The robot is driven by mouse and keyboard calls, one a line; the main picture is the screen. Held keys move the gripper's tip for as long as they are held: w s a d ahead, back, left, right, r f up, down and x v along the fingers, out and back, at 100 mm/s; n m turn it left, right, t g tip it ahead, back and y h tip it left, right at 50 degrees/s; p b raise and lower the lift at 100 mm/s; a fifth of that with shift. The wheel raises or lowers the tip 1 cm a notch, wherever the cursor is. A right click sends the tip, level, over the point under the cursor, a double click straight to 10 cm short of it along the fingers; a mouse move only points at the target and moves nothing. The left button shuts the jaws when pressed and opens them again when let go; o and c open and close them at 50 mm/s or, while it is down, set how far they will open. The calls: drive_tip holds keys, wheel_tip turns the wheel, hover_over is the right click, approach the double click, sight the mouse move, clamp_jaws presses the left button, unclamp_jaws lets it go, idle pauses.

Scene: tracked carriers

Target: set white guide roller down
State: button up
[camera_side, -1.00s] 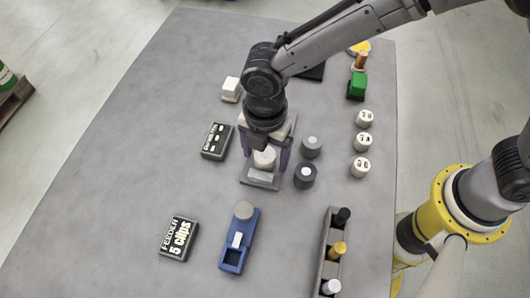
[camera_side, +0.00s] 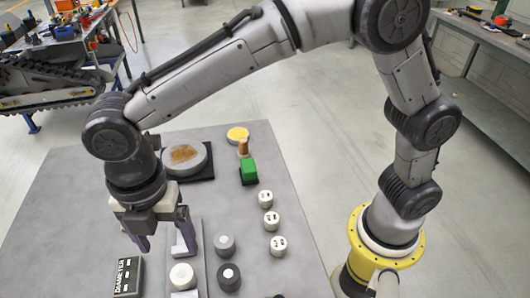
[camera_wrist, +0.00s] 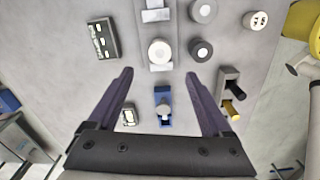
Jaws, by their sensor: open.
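The white guide roller (camera_side: 182,275) stands upright on the grey carrier (camera_side: 198,252), near the bottom of the side view. In the wrist view the roller (camera_wrist: 160,51) sits on the carrier (camera_wrist: 152,31) between its pale end brackets. My gripper (camera_side: 166,240) is open and raised above the carrier, with nothing between its fingers. In the wrist view its two dark fingers (camera_wrist: 160,75) are spread wide apart, and the roller shows beyond the tips, clear of both. In the side view the fingers hide part of the carrier.
Two dark grey rollers (camera_side: 225,244) stand right of the carrier. Several white marked rollers (camera_side: 270,222) stand farther right. A black labelled box (camera_side: 128,276) lies left. In the wrist view a blue fixture (camera_wrist: 163,97) and a rack with pegs (camera_wrist: 229,84) lie nearer the fingers.

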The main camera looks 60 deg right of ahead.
drive_tip(key=s+d+r+m+t, duration=0.1)
drive_tip(key=d+r+m, duration=0.25)
drive_tip(key=d, duration=0.35)
drive_tip(key=s+d+r+m+t+y, duration=0.1)
drive_tip(key=d+r+m, duration=0.1)
drive_tip(key=d+m, duration=0.4)
drive_tip(key=d+r+m+t, duration=0.1)
drive_tip(key=d+r+m, duration=0.2)
drive_tip(key=d, duration=0.5)
drive_tip(key=s+d+f+m+t+h, duration=0.1)
drive_tip(key=s+d+f+m+t, duration=0.1)
drive_tip(key=s+d+m, duration=0.9)
drive_tip(key=shift+s+d+m+t, duration=0.15)
drive_tip(key=shift+d+m+t, duration=0.15)
drive_tip(key=shift+m, duration=0.35)
